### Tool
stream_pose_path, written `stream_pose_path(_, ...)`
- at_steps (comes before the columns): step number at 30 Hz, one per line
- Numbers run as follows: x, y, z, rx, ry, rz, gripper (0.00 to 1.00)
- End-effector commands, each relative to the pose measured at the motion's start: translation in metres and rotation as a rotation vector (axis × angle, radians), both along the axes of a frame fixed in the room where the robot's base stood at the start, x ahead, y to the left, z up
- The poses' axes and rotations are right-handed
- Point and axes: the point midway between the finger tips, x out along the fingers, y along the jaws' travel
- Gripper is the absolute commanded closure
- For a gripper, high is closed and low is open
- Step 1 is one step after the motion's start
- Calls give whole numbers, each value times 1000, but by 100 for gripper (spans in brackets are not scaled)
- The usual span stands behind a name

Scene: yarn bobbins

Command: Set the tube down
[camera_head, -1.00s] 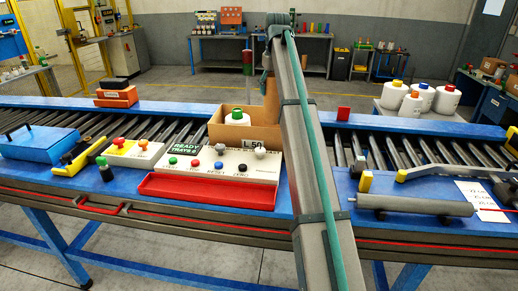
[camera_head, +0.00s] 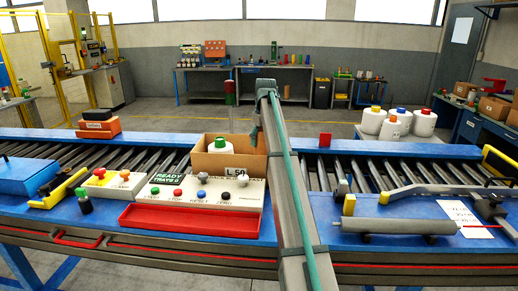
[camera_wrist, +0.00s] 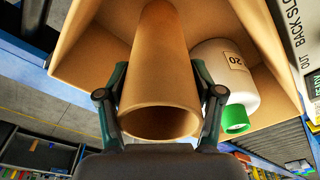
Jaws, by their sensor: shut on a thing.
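My gripper (camera_wrist: 160,82) is shut on a brown cardboard tube (camera_wrist: 160,60) in the wrist view, one finger on each side. The tube's open end faces the wrist camera and its far end points into an open cardboard box (camera_wrist: 88,52). Whether the far end touches the box floor cannot be told. A white bobbin with a green cap (camera_wrist: 234,118) lies beside the tube in the wrist view. In the head view the box (camera_head: 203,163) stands on the conveyor with the white bobbin (camera_head: 220,146) inside. My arm hides most of the tube and gripper there.
A control panel (camera_head: 172,193) with coloured knobs and a red tray (camera_head: 190,221) are in front of the box. A grey roller (camera_head: 398,227) lies to the right of my arm. Several white bobbins (camera_head: 394,127) stand on a table behind the conveyor.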

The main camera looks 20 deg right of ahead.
Motion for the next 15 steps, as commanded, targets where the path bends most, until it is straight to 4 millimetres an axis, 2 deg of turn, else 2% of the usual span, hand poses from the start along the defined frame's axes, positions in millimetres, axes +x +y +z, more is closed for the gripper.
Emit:
stream_pose_path(10,-1,1,-35,0,1,0,69)
stream_pose_path(15,0,0,-39,0,0,0,69)
